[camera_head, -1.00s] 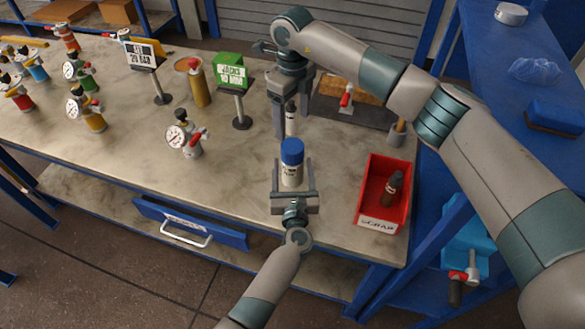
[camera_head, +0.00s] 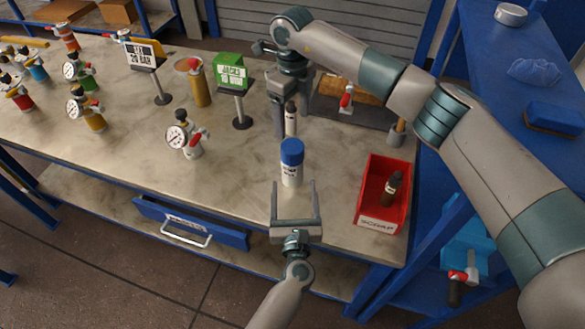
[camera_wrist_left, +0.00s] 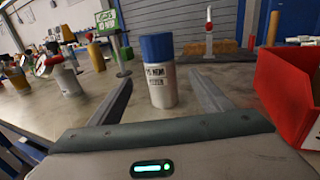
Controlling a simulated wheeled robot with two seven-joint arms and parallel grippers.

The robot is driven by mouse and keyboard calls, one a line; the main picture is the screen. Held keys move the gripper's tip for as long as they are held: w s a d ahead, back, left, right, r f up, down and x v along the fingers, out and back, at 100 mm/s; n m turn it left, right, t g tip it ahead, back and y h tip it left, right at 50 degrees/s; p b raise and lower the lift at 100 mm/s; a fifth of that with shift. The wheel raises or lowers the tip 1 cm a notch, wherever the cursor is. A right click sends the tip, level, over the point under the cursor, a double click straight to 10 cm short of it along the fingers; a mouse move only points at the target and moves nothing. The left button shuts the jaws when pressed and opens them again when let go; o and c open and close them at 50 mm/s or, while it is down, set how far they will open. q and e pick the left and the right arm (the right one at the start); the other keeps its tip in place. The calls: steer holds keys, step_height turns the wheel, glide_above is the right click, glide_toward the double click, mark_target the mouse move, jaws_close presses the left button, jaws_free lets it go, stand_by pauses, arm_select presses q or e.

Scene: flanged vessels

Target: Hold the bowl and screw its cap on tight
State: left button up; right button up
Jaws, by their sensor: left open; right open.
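The bowl (camera_head: 291,175) is a small white cylinder with dark lettering, upright on the bench. Its blue cap (camera_head: 291,152) sits on top, with no clear gap; how tight it is cannot be told. In the left wrist view the bowl (camera_wrist_left: 161,88) and cap (camera_wrist_left: 157,47) stand straight ahead. My left gripper (camera_head: 294,185) is open and empty on the near side of the bowl, fingers pointing at it.
A red scrap bin (camera_head: 369,204) holding a dark bottle (camera_head: 392,188) stands to the right. A gauge vessel (camera_head: 187,138) and a green sign (camera_head: 232,73) stand left. More gauge vessels fill the far left. Bench (camera_head: 235,168) around the bowl is clear.

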arm_select(q)
steer(key=s, duration=0.9)
steer(key=shift+d+b, duration=0.15)
steer(key=shift+b, duration=0.3)
arm_select(e)
steer(key=shift+f, duration=0.5)
arm_select(q)
steer(key=shift+s, duration=0.2)
arm_select(e)
steer(key=shift+s, duration=0.1)
